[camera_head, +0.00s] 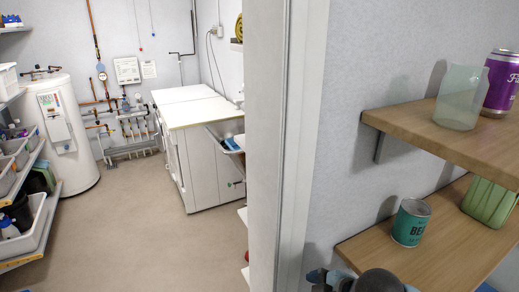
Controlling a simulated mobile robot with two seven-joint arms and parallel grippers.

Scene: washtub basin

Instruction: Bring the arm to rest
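Neither gripper's fingertips show in the head view. A dark grey and blue rounded part, which looks like a piece of my arm, rises at the bottom edge right of centre, below the lower wooden shelf. I cannot tell which arm it belongs to. Nothing is seen held.
A white door frame (274,150) divides the view. At right, the upper shelf (428,132) holds a glass (460,97) and purple can (502,82); the lower shelf (440,255) holds a teal can (411,222) and green container (488,202). Left room's floor (150,240) is clear.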

